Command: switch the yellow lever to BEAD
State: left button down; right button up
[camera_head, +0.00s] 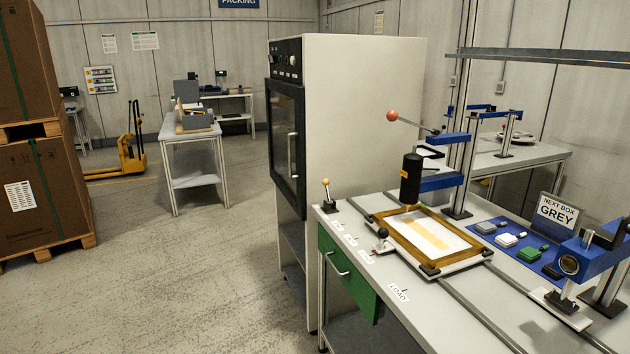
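The yellow lever is a short upright lever with a yellow-orange knob (326,182). It rises from a small black base (329,207) at the far left corner of the grey workbench (430,325). Its stem looks close to upright. Small white labels (351,240) run along the bench's left edge near it, too small to read, so I cannot tell which one says BEAD. A larger label reads LOAD (398,293). Neither of my grippers shows in this view.
A wood-framed screen (424,228) lies on rails, under a black cylinder (411,178) on a blue arm. A red-knobbed lever (391,116) juts above. A white cabinet (355,120) stands behind the bench. Open floor (190,280) lies left; boxes (50,195) stand at far left.

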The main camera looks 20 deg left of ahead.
aim_at(326, 182)
jog(key=i+j, duration=0.2)
jog(key=j, duration=0.15)
jog(key=i+j, duration=0.2)
jog(key=j, duration=0.2)
jog(key=i+j+z, duration=0.1)
jog(key=j, duration=0.25)
jog(key=i+j, duration=0.25)
jog(key=j, duration=0.15)
jog(key=i+j+z, duration=0.1)
jog(key=j, duration=0.3)
jog(key=i+j, duration=0.4)
jog(key=j, duration=0.35)
jog(key=i+j+z, duration=0.1)
jog(key=j, duration=0.3)
jog(key=i, duration=0.1)
